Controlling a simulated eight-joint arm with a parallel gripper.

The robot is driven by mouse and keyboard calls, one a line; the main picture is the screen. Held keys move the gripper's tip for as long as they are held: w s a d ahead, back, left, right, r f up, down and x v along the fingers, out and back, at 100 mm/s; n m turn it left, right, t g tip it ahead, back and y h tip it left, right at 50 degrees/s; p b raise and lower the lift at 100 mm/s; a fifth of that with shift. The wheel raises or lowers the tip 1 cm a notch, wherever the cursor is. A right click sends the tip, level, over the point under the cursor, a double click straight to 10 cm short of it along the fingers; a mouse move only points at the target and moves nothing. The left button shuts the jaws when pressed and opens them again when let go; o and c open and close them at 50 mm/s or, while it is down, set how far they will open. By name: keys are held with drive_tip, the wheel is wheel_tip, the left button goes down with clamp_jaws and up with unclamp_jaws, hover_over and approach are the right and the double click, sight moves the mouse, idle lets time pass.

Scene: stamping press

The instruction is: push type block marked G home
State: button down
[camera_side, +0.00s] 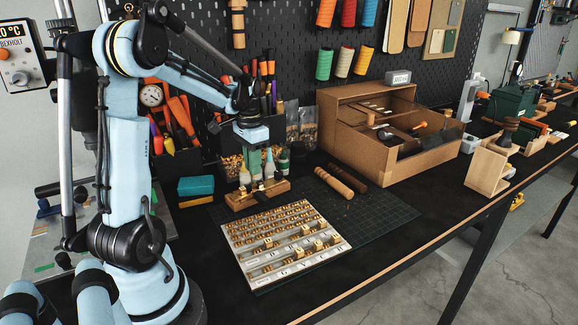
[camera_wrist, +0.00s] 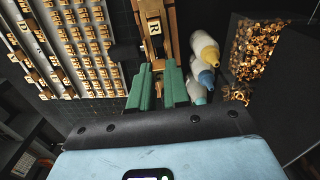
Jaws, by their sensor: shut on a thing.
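My gripper (camera_wrist: 159,68) has green fingers shut on a small block that is mostly hidden between them, and I cannot read its mark. In the side view, my gripper (camera_side: 259,172) is low over the wooden type holder (camera_side: 238,203). The holder also shows beyond the fingertips in the wrist view (camera_wrist: 173,22). A type block marked R (camera_wrist: 155,27) sits in the holder, ahead of the fingers. I cannot tell how deep the held block sits. A pale tray of type blocks (camera_side: 243,262) lies in front of the holder.
Small bottles (camera_wrist: 205,50) stand close to the right of my fingers in the wrist view. A bin of brass pieces (camera_wrist: 262,55) is farther right. An open wooden box (camera_side: 420,160) stands behind.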

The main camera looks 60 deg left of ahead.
drive_tip(key=shift+f, duration=1.3)
drive_tip(key=shift+f, duration=1.35)
idle(0.4)
drive_tip(key=c, duration=1)
unclamp_jaws()
drive_tip(key=shift+r, duration=3.55)
